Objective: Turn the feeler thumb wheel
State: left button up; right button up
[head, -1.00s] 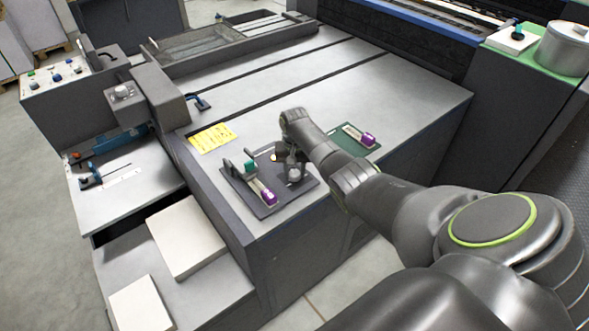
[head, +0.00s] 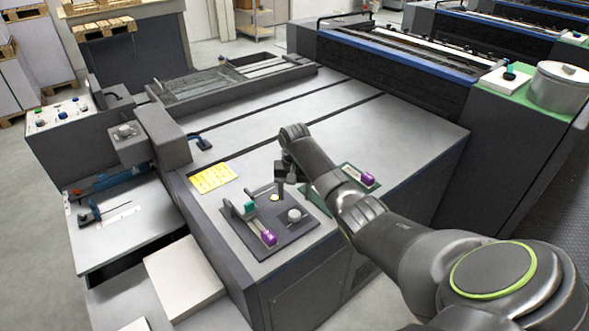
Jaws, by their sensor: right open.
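A dark plate (head: 256,222) lies on the near corner of the grey machine top. On it a small pale round knob (head: 294,215), which looks like the thumb wheel, stands at the right side. A yellow-orange button (head: 274,198) sits behind it. A slide with a teal block (head: 250,207) and a purple end (head: 269,238) is to the left. My right gripper (head: 280,193) hangs down just behind the knob, close to the button, and looks apart from the knob. Its jaws are open, with nothing seen between them. My left gripper is not in view.
A yellow label (head: 213,177) lies behind the plate. A green plate with a purple-ended part (head: 368,179) is to the right, partly behind my right arm. A raised block with a knob (head: 124,131) stands at the left. The machine top behind is mostly clear.

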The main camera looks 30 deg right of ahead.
notch_tip(320, 180, up, 9)
jog(key=b, duration=0.1)
jog(key=shift+r, duration=0.2)
dwell(1.1)
